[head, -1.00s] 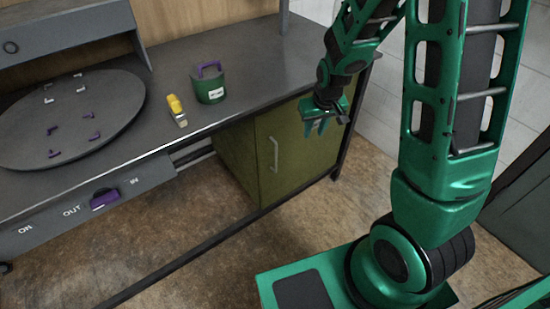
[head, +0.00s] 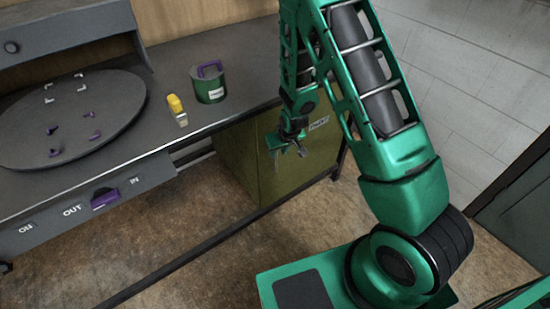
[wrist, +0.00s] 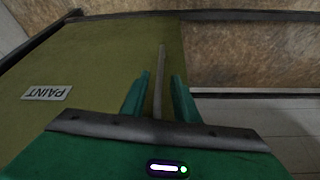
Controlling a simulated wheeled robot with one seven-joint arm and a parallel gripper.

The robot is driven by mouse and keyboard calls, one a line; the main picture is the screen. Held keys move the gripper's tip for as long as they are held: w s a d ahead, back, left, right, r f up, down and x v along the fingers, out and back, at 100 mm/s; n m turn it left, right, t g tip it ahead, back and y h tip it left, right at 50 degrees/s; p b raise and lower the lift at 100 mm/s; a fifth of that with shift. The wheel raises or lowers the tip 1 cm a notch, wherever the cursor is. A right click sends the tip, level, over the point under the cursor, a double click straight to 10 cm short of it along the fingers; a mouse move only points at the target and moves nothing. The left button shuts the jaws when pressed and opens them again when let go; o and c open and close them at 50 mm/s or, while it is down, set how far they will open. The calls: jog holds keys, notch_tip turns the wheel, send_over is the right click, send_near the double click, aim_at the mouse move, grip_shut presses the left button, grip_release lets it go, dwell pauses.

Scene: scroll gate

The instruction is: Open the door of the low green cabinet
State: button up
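The low green cabinet (head: 235,160) stands under the bench, and its door (head: 305,175) looks shut. A PAINT label (wrist: 46,92) is on the door. My gripper (head: 289,153) is in front of the door, pointing down and toward it, with its fingers apart. In the wrist view the door's grey bar handle (wrist: 161,62) shows between the two open fingers. I cannot tell whether either finger touches it. In the head view my gripper hides most of the handle.
The bench top (head: 160,95) overhangs the cabinet and holds a green pot with a purple handle (head: 209,84), a yellow item (head: 177,108) and a round dark turntable (head: 110,135). A bench leg (head: 340,158) stands right of the cabinet.

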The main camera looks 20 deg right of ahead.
jog(key=shift+x, duration=2.9)
grip_shut()
jog(key=shift+a, duration=0.15)
